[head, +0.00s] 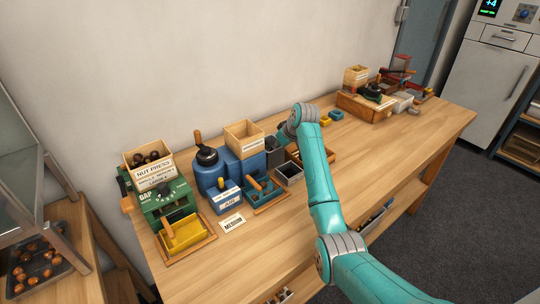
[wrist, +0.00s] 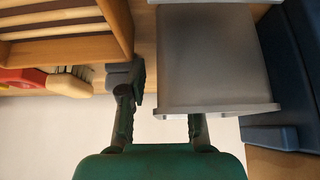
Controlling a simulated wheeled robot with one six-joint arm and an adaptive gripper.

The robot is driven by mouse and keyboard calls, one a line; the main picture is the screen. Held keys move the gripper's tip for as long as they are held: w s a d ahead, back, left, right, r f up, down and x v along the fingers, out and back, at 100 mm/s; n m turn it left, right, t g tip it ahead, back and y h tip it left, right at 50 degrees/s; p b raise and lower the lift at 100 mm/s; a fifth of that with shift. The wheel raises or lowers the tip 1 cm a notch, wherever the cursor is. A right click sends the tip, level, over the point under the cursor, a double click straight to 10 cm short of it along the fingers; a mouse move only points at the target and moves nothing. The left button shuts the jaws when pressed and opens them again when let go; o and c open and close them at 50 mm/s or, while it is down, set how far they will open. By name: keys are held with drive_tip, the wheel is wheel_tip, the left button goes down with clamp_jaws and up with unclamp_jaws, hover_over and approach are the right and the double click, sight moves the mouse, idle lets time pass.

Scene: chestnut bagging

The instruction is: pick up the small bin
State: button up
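A dark grey bin (head: 275,152) stands on the bench just right of the blue machine. A grey bin, which appears to be the same one, fills the upper middle of the wrist view (wrist: 215,60). A second small dark bin with a pale rim (head: 289,174) sits in front of it in the head view. In the wrist view my gripper (wrist: 160,105) is open. One finger is left of the grey bin; the other's tip is hidden at the bin's lower edge. I cannot tell whether either finger touches it. In the head view my arm hides the gripper.
A slatted wooden tray (wrist: 65,30) is close left of the grey bin in the wrist view, with a red and cream object (wrist: 68,85) beside it. A dark blue body (wrist: 290,80) is close on the right. The bench front right (head: 385,160) is clear.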

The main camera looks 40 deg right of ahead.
drive_tip(key=shift+w+f, duration=0.1)
drive_tip(key=shift+f, duration=0.1)
clamp_jaws()
idle(0.3)
